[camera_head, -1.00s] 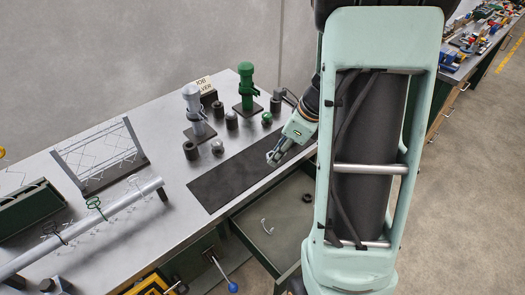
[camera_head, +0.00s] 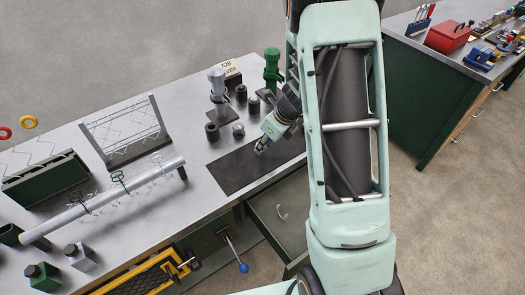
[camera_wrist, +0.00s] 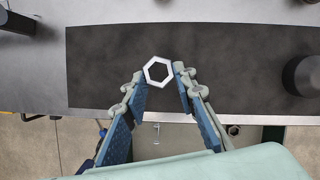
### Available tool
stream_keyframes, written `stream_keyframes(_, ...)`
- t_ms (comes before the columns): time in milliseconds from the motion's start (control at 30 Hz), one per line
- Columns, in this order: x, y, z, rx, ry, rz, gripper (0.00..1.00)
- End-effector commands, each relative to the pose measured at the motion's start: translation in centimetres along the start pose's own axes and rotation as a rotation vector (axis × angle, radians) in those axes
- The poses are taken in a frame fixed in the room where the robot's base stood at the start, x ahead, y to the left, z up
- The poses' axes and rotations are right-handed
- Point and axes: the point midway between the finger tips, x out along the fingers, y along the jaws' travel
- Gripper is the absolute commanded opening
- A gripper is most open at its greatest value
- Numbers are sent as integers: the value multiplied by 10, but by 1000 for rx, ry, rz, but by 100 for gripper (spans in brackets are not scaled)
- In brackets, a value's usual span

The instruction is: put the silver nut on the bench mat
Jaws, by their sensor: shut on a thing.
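The silver nut (camera_wrist: 146,73) is a bright hexagonal ring between my fingertips in the wrist view. My gripper (camera_head: 261,149) is shut on it, with a fingertip at each side. The bench mat (camera_head: 232,180) is a dark rectangle on the bench top, and it fills much of the wrist view (camera_wrist: 225,55). In the wrist view the nut lies over the mat's near part; its height above the mat is hard to judge. In the head view the nut is too small to make out, and my arm covers the mat's right end.
Several dark cylinders and a grey tool (camera_head: 217,90) and a green tool (camera_head: 272,68) stand behind the mat. An open drawer (camera_head: 263,222) lies in front, holding a pale curved piece (camera_head: 282,212). A dark round thing (camera_wrist: 304,76) shows at the wrist view's right. The mat's left part is clear.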

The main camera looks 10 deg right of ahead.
Motion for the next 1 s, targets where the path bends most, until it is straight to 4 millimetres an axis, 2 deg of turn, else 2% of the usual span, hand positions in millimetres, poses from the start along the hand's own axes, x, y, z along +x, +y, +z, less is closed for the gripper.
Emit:
stream_keyframes(133,16,2,4,-2,1,2,0)
stream_keyframes(300,38,1,-6,2,1,0,0)
stream_keyframes(733,45,1,-9,-1,-1,0,0)
stream_keyframes(767,44,1,-8,-1,-1,0,28)
stream_keyframes(900,44,1,-8,-1,0,0,43)
stream_keyframes(1000,44,1,-8,-1,0,0,43)
